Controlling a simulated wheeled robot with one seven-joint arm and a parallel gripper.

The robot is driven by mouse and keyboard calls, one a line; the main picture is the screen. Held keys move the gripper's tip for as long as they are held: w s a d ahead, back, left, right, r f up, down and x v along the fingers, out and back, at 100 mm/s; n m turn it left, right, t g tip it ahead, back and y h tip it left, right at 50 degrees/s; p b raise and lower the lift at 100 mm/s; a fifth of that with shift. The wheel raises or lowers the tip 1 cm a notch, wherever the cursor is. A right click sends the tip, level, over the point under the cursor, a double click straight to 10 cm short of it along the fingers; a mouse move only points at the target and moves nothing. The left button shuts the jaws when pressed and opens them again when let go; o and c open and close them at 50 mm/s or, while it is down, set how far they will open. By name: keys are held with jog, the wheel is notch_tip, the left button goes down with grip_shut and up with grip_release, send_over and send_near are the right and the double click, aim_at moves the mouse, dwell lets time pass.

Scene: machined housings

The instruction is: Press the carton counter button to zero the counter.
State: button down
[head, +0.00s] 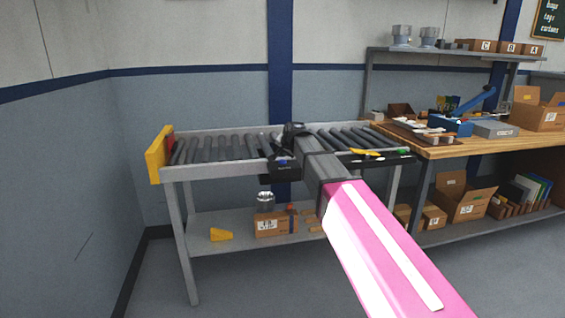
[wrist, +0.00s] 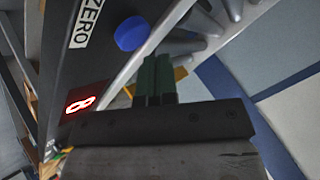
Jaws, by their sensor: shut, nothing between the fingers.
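The carton counter (head: 283,170) is a dark box on the front rail of the roller conveyor. Its blue button (head: 283,161) shows on the box. In the wrist view the round blue button (wrist: 131,34) sits beside a white ZERO label (wrist: 83,24). A red lit display (wrist: 80,104) shows what looks like an 8 turned sideways. My gripper (wrist: 155,62) is shut and empty, its green fingers together. The tips appear just beside the button, lower right of it in the wrist view; I cannot tell the gap in depth. In the head view the fingers are hard to make out.
The roller conveyor (head: 225,148) has a yellow end plate (head: 157,154) at left. A yellow item (head: 365,152) and a green spot (head: 403,152) show on the rail to the right. A wooden workbench (head: 455,148) stands at right. A carton (head: 275,224) sits on the shelf below.

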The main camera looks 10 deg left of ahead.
aim_at(284, 161)
jog(key=shift+f, duration=0.1)
dwell(0.3)
jog(key=shift+f, duration=0.3)
jog(key=shift+f, duration=0.45)
dwell(0.8)
dwell(0.3)
jog(key=shift+r, duration=0.9)
jog(key=shift+r, duration=2.5)
jog(key=shift+s, duration=0.1)
